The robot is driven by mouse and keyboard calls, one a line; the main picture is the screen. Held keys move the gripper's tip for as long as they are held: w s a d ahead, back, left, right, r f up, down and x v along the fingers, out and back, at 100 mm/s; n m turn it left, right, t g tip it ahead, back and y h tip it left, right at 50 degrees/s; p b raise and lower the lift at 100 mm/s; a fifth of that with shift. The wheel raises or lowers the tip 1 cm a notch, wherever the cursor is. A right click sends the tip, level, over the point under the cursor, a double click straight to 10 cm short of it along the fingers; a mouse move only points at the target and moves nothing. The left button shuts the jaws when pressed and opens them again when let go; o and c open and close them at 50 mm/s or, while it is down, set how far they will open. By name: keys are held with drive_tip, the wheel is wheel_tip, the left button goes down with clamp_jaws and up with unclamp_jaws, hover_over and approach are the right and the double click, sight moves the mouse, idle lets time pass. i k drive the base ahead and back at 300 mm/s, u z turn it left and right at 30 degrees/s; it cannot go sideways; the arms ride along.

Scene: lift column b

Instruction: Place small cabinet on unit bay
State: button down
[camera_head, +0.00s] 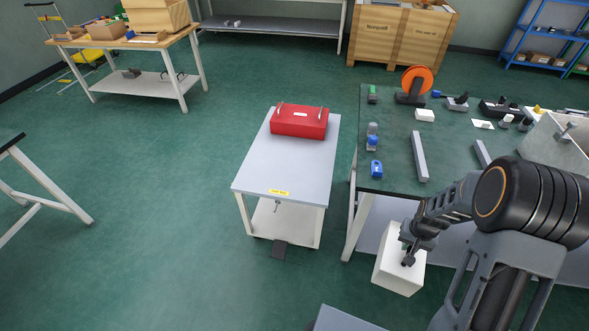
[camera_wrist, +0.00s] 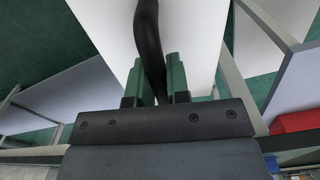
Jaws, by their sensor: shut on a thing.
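The small cabinet is a white box (camera_head: 398,273), hanging in the air in front of the green-topped bench, slightly tilted in the picture. My gripper (camera_head: 408,250) is at its top, shut on a dark curved handle (camera_wrist: 150,40). In the wrist view the white box (camera_wrist: 205,45) lies behind the green-padded fingers. A small table (camera_head: 270,165) with a grey top stands left of the cabinet. It has a yellow label (camera_head: 279,192) on its front edge, too small to read; I cannot tell if this is the unit bay.
A red case (camera_head: 298,122) lies on the far part of the small table; its near part is clear. The bench (camera_head: 392,170) at right holds grey bars, blue items and an orange reel (camera_head: 417,79). Open floor lies left.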

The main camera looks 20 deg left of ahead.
sight(298, 174)
drive_tip(key=u, duration=0.15)
drive_tip(key=k, duration=0.35)
drive_tip(key=u, duration=1.1)
drive_tip(key=i, duration=0.35)
drive_tip(key=u, duration=0.1)
